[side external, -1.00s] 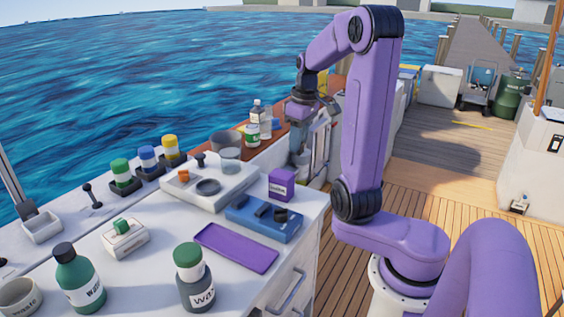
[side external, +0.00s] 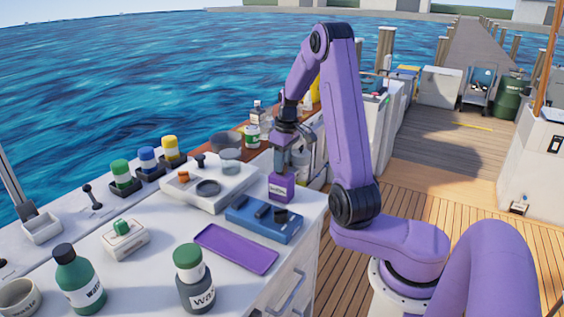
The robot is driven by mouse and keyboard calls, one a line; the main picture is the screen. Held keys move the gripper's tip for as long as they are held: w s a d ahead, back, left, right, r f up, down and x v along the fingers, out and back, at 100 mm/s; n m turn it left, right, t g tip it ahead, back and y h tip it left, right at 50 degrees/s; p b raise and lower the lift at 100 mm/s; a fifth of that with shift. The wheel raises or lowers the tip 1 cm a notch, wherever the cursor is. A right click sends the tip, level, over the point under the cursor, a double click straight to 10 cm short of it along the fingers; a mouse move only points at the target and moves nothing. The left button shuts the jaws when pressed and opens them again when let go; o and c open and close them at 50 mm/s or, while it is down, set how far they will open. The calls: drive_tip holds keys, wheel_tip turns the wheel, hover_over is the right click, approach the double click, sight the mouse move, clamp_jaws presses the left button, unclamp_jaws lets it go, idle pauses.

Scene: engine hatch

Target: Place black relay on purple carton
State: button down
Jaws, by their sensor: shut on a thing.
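The purple carton (side external: 281,190) stands upright on the white counter, behind the blue tray. My gripper (side external: 283,172) points down directly over the carton's top. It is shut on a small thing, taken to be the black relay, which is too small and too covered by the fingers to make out. I cannot tell whether the held thing touches the carton's top. The fingers hide part of that top.
A blue tray (side external: 243,225) with dark parts and a flat purple tray (side external: 228,252) lie in front. A white tray (side external: 180,187) with a dark ring is to the left. The counter's right edge is close to the carton.

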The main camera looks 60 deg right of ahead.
drive_tip(key=shift+f, duration=0.3)
drive_tip(key=c, duration=0.9)
unclamp_jaws()
drive_tip(key=shift+o, duration=0.2)
wheel_tip(320, 180, up, 11)
drive_tip(key=s, duration=0.1)
drive_tip(key=s+a+f+n, duration=0.1)
drive_tip(key=s+a+n, duration=0.15)
drive_tip(key=a, duration=0.75)
drive_tip(key=s+a+n, duration=0.1)
drive_tip(key=a+n, duration=0.3)
drive_tip(key=a, duration=0.7)
drive_tip(key=s+a+f+n, duration=0.2)
drive_tip(key=s+n, duration=0.1)
drive_tip(key=s, duration=0.7)
drive_tip(key=s+a+f+n+g, duration=0.1)
drive_tip(key=s+a+f+n, duration=0.1)
drive_tip(key=s, duration=0.9)
drive_tip(key=shift+a+n, duration=0.55)
drive_tip(key=shift+a, duration=0.1)
